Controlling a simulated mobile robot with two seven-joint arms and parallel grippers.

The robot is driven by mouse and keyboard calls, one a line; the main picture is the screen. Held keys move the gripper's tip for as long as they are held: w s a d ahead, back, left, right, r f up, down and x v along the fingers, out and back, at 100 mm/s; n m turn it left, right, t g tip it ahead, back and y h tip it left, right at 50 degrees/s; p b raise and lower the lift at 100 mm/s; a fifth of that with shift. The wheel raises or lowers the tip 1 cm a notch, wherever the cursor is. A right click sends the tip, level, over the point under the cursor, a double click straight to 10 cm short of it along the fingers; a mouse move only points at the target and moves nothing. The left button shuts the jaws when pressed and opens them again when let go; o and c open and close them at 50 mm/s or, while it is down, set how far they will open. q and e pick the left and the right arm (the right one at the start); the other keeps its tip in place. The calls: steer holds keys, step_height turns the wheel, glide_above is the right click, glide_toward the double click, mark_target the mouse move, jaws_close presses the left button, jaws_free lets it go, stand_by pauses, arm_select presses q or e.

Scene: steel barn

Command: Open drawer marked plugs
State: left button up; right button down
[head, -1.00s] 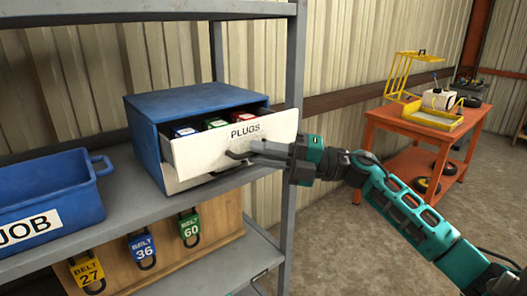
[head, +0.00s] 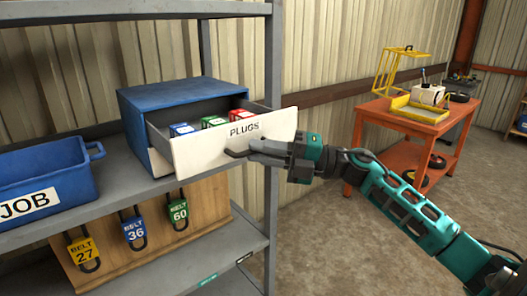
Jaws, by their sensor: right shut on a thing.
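The drawer marked PLUGS (head: 205,150) is pulled well out of the blue cabinet (head: 165,98) on the shelf. Its white front carries a dark handle (head: 236,153). Blue, green and red boxes (head: 213,122) show inside the drawer. My right gripper (head: 254,152) is shut on the handle, at the right part of the drawer front, with its arm coming in from the right. The fingertips partly cover the handle. My left gripper is not in view.
A blue JOB bin (head: 45,188) stands on the same grey shelf (head: 110,205), left of the cabinet. Belt tags hang on a wooden board (head: 205,208) below. A shelf post (head: 272,110) stands just behind the drawer front. An orange table (head: 412,120) stands at the right.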

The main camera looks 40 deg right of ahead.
steer(key=c, duration=1.2)
jaws_free()
steer(key=shift+o, duration=0.2)
steer(key=b+v, duration=0.2)
steer(key=v, duration=1.1)
